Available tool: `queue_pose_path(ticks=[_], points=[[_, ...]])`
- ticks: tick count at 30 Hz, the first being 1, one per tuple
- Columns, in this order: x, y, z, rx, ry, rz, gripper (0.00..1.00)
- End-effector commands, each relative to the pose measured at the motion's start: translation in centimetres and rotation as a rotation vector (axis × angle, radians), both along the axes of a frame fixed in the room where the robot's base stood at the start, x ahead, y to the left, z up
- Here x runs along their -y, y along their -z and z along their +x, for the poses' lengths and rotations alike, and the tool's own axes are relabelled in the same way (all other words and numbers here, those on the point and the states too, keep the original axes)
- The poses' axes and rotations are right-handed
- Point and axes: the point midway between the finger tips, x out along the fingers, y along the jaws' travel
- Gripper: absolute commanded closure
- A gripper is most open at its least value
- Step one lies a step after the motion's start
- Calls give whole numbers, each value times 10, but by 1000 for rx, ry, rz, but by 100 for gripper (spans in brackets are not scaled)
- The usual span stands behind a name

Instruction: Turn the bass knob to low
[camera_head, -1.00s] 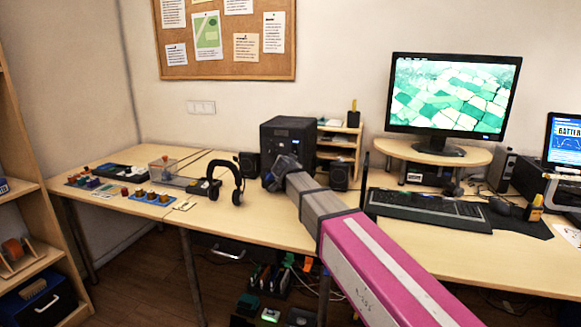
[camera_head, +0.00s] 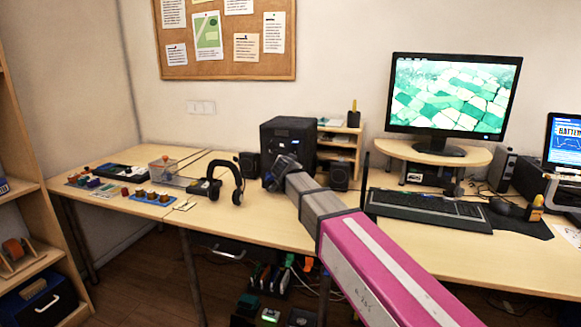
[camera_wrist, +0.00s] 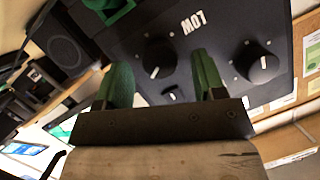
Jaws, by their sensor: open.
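The black speaker box (camera_head: 288,135) stands on the desk near the wall, with my gripper (camera_head: 272,180) at its front face. In the wrist view its panel (camera_wrist: 225,50) carries a round black knob (camera_wrist: 157,58) with a white pointer line, near an upside-down "LOW" label (camera_wrist: 184,24). A second knob (camera_wrist: 263,66) sits to the right. I cannot read which knob is bass. My gripper (camera_wrist: 164,72) is open, its green fingers apart on either side of the first knob in the picture. I cannot tell whether they touch it.
Headphones (camera_head: 226,178) stand left of my gripper. Small speakers (camera_head: 339,176) stand beside the box, with a wooden shelf unit (camera_head: 340,150) behind. A keyboard (camera_head: 425,204) and monitor (camera_head: 452,95) are to the right. The desk front (camera_head: 255,228) is bare.

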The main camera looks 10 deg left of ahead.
Motion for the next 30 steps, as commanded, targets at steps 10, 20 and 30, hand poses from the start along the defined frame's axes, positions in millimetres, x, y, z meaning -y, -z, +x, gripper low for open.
queue_pose_path(ticks=[10, 20, 30], points=[[8, -16, -57, 1, -2, 1, 37], [11, -29, -95, 0, -1, 0, 37], [10, -29, -95, 0, 0, 0, 37]])
